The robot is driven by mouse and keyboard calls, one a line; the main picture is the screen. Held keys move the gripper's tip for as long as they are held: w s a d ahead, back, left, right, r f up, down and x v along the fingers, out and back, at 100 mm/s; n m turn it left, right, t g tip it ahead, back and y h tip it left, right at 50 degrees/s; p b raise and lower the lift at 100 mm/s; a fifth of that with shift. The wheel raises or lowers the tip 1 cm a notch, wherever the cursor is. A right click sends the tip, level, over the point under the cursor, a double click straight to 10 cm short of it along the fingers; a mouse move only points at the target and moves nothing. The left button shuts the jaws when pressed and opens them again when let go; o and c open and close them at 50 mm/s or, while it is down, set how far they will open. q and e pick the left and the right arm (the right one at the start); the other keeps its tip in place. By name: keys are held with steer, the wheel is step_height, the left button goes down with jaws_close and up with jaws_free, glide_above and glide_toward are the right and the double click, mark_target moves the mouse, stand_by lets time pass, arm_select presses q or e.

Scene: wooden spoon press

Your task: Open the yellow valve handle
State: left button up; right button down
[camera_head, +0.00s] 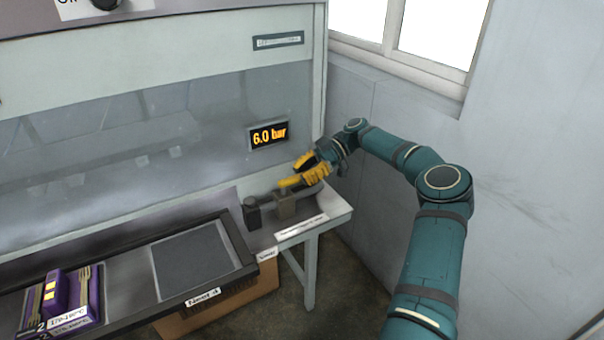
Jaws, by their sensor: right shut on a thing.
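The yellow valve handle (289,183) sits on top of a grey-brown valve body (286,206) on the right end of the bench. My right gripper (305,176), with yellow fingers, is shut on the handle's right part. The fingers hide part of the handle, so its exact angle is hard to tell. My right arm comes in from the lower right. My left gripper is out of view.
A display (269,135) above the valve reads 6.0 bar. A dark fitting (252,214) stands just left of the valve. A dark tray (225,219) and a purple block (58,292) with wooden utensils lie to the left. A wall (540,200) bounds the right side.

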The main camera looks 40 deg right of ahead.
steer(key=shift+a, duration=0.1)
steer(key=c, duration=0.8)
jaws_free()
steer(key=shift+w, duration=0.1)
steer(key=v, duration=0.7)
steer(key=shift+d, duration=0.25)
